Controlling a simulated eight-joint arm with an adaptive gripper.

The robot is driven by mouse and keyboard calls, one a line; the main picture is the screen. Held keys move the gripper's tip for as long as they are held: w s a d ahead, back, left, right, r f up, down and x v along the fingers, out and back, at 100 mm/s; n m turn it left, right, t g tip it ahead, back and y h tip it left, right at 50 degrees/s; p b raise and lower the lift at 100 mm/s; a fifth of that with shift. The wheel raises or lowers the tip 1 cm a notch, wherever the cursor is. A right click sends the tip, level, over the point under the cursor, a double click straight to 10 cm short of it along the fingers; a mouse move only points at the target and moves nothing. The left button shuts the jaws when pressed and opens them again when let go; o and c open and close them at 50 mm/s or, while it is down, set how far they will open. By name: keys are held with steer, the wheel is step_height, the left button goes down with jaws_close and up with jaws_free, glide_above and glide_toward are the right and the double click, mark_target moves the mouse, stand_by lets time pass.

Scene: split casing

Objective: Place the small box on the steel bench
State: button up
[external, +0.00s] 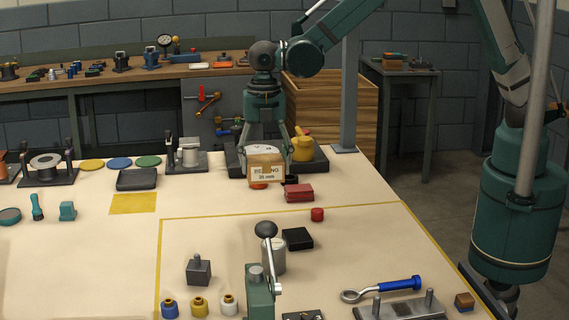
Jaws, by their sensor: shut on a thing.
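A small tan box (266,173) with a printed white label sits between the fingers of my gripper (267,152). My gripper points down and is shut on the box, near the back edge of the large pale table. I cannot tell whether the box touches the table or hangs just above it. A dark grey metal bench (402,72) stands at the back right, away from my gripper, with small orange and green items on top. A longer bench with a wooden top (60,83) runs along the back wall at left.
Just behind the box is a dark tray (316,166) with a yellow tool (301,147). A red block (299,192) and an orange round part (258,184) lie close by. A grey post (350,100) and wooden crate (365,114) stand between my gripper and the grey bench.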

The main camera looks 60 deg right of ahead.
steer(key=s+d, duration=0.3)
steer(key=d, duration=0.6)
steer(key=s+d, duration=0.4)
steer(key=d, duration=0.5)
steer(key=s+d+f, duration=0.1)
steer(key=s+d, duration=0.3)
steer(key=d, duration=0.5)
steer(key=shift+d, duration=0.4)
steer(key=shift+f, duration=0.1)
steer(key=shift+f+b, duration=0.75)
steer(key=shift+f, duration=2.15)
steer(key=shift+f, duration=0.1)
steer(key=shift+f+b, duration=0.45)
steer(key=shift+f, duration=1.5)
steer(key=shift+f, duration=0.1)
steer(key=o, duration=0.8)
steer(key=shift+f, duration=0.1)
steer(key=o, duration=0.4)
